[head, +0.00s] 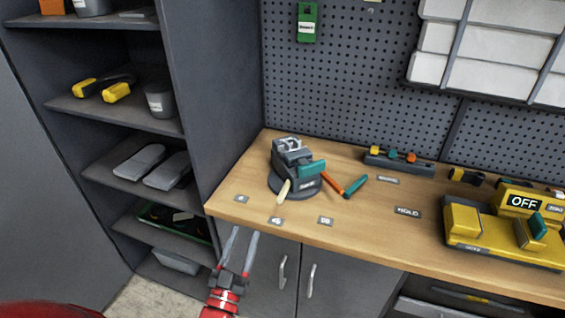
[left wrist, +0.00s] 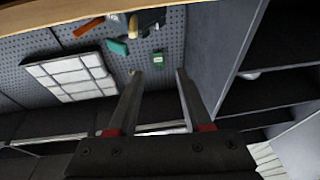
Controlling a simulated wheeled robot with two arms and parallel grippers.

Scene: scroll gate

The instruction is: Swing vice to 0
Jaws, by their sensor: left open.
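The vice (head: 290,160) is a dark grey swivel vice on a round base, at the left end of the wooden bench. A cream pointer or lever sticks out from its front, toward the middle label (head: 277,221), which seems to read 45. A teal-ended part is on its right side. A left label (head: 241,198), too small to read, and a right label (head: 325,221), seemingly 90, lie on the bench. My left gripper (head: 245,232) is open and empty, in front of and below the bench edge, apart from the vice. Its open fingers also show in the left wrist view (left wrist: 158,75). My right gripper is not seen.
An orange and teal tool (head: 345,186) lies right of the vice. A HOLD label (head: 408,212) and a yellow device with an OFF display (head: 505,225) are further right. A dark shelf unit (head: 190,110) stands close on the left. Cabinet doors (head: 330,275) are under the bench.

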